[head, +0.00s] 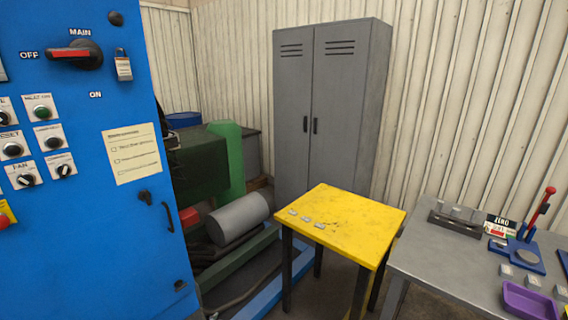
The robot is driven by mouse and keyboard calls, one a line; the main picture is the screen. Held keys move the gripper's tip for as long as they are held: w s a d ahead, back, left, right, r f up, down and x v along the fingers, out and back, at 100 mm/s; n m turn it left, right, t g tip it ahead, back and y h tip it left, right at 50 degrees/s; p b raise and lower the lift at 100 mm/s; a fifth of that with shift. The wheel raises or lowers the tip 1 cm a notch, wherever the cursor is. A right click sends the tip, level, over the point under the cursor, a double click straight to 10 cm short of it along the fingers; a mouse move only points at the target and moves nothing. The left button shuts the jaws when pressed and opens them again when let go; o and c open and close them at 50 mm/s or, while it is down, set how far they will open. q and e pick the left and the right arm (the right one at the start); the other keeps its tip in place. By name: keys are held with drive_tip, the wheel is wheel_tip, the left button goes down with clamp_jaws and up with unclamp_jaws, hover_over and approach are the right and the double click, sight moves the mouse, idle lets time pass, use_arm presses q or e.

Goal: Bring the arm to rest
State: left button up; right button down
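Neither of my arms nor either gripper shows clearly in the head view. At the left stands a blue control cabinet (110,230). Its main switch (80,54) has a red handle lying level and pointing left toward the OFF label. A padlock (123,66) hangs on the cabinet face just right of the switch. A cream checklist (131,153) is fixed below. A small dark shape shows at the cabinet's right edge; I cannot tell what it is.
A yellow table (352,222) with several small grey pieces stands at centre. A grey bench (437,259) at right holds a purple tray (529,301) and a red-handled blue tool (525,250). A grey locker (350,110) stands behind. Pipes and cylinders crowd the floor beside the cabinet.

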use_arm(q)
drive_tip(key=s+a+f+g+p, duration=0.1)
drive_tip(key=s+f+g+p, duration=0.1)
drive_tip(key=s+f, duration=0.5)
drive_tip(key=s+f+n+g+p, duration=0.1)
drive_tip(key=s+f+p, duration=0.15)
drive_tip(key=s, duration=0.85)
drive_tip(key=s+a+f+g+p, duration=0.15)
drive_tip(key=s+f, duration=0.35)
drive_tip(key=s, duration=0.5)
drive_tip(key=s+g+p, duration=0.4)
drive_tip(key=s+p, duration=0.3)
drive_tip(key=s, duration=2.3)
drive_tip(key=shift+s+a+r+g, duration=0.15)
drive_tip(key=shift+s+r+g, duration=0.1)
drive_tip(key=shift+g, duration=0.1)
use_arm(e)
drive_tip(key=s+a+r, duration=0.1)
drive_tip(key=a+r, duration=0.3)
drive_tip(key=r, duration=0.9)
drive_tip(key=shift+s+r, duration=0.15)
drive_tip(key=shift+r, duration=0.05)
drive_tip(key=shift+a, duration=0.45)
